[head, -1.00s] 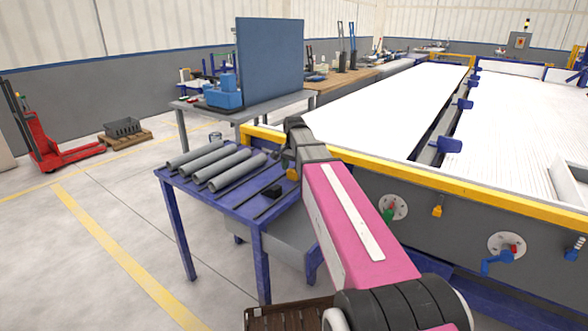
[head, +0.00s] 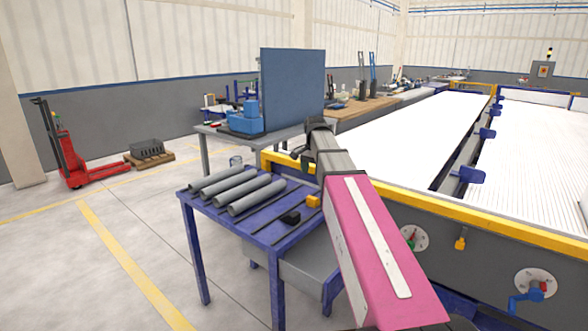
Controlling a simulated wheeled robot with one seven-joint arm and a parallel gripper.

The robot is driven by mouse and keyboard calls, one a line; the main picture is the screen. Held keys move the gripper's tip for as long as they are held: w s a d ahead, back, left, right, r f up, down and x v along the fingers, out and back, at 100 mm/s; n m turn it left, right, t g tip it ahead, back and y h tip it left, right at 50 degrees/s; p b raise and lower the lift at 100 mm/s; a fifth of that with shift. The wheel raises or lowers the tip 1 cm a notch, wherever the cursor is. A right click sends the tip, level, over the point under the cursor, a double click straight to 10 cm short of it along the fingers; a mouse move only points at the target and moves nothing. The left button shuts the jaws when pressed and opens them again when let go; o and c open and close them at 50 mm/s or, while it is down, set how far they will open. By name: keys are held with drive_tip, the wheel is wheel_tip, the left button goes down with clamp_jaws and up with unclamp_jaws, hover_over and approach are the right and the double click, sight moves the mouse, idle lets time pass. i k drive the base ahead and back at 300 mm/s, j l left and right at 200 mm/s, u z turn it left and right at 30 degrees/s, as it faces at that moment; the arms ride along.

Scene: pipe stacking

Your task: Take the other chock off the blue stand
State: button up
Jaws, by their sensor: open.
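The blue stand (head: 268,240) is a low table at the picture's centre. A black chock (head: 290,217) sits on its right part, on or beside a dark rail. A yellow-orange block (head: 313,201), perhaps another chock, sits just behind it to the right, close to my arm. Several grey pipes (head: 245,190) lie side by side on the stand's left part. My gripper (head: 318,124) is at the dark far end of my arm, beyond the stand's back right corner in the picture. It is open and apart from both blocks.
A long yellow-edged machine (head: 470,213) stands close on the right. A grey workbench (head: 215,131) with a tall blue panel (head: 291,90) is behind the stand. A red pallet jack (head: 68,155) is far left. The floor left of the stand is clear.

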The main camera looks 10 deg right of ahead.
sight(292, 219)
drive_tip(key=k+j, duration=0.3)
drive_tip(key=k, duration=0.15)
drive_tip(key=k+j, duration=0.25)
drive_tip(key=k, duration=0.2)
